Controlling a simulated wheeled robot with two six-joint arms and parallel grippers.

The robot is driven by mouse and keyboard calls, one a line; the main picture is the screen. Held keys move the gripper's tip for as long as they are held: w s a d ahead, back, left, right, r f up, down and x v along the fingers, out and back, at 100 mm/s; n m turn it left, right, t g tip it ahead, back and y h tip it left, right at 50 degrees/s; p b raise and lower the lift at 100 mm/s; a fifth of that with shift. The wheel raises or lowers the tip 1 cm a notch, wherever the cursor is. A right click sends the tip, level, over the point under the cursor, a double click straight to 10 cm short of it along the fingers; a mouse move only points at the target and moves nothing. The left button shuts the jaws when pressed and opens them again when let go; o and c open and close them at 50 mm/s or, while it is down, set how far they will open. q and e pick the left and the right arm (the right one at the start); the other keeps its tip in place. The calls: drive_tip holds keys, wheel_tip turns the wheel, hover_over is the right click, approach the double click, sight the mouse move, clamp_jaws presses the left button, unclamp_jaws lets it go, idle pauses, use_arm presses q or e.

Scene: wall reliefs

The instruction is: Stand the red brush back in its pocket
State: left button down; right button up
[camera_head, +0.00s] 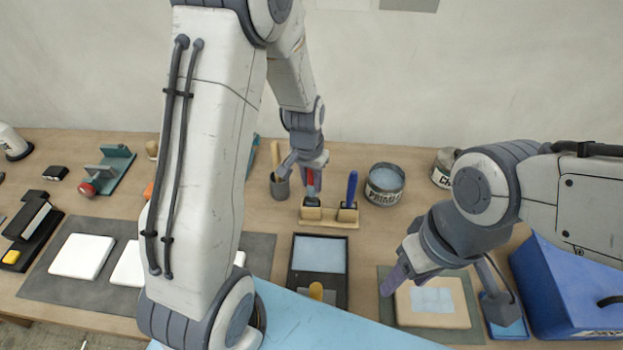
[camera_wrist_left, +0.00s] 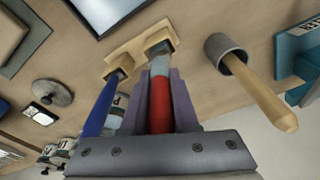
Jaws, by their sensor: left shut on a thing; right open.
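My left gripper (camera_head: 313,176) is shut on the red brush (camera_wrist_left: 160,108), which is upright with its handle between the fingers. The brush's grey lower part is at the mouth of the left pocket (camera_head: 311,212) of a small wooden holder (camera_wrist_left: 137,44). I cannot tell how deep it is in. A blue brush (camera_head: 351,188) stands in the holder's other pocket, and it also shows in the wrist view (camera_wrist_left: 98,112). My right gripper (camera_head: 394,281) is open and empty, near a beige tile with a light blue patch (camera_head: 433,301).
A primer can (camera_head: 385,183) stands right of the holder, and a grey cup with a wooden-handled tool (camera_head: 279,187) stands left of it. A black tray (camera_head: 319,265) lies in front. A blue box (camera_head: 572,285) is at the right. My left arm hides part of the table.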

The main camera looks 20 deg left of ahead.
sight(312, 195)
use_arm(q)
drive_tip(key=shift+f+b, duration=1.2)
drive_tip(key=shift+f, duration=0.55)
drive_tip(key=c, duration=0.6)
unclamp_jaws()
drive_tip(key=shift+o, duration=0.4)
drive_tip(key=o, duration=0.4)
drive_tip(key=shift+r, duration=0.1)
wheel_tip(312, 195, up, 8)
drive_tip(key=p, duration=0.6)
drive_tip(key=shift+p, duration=0.4)
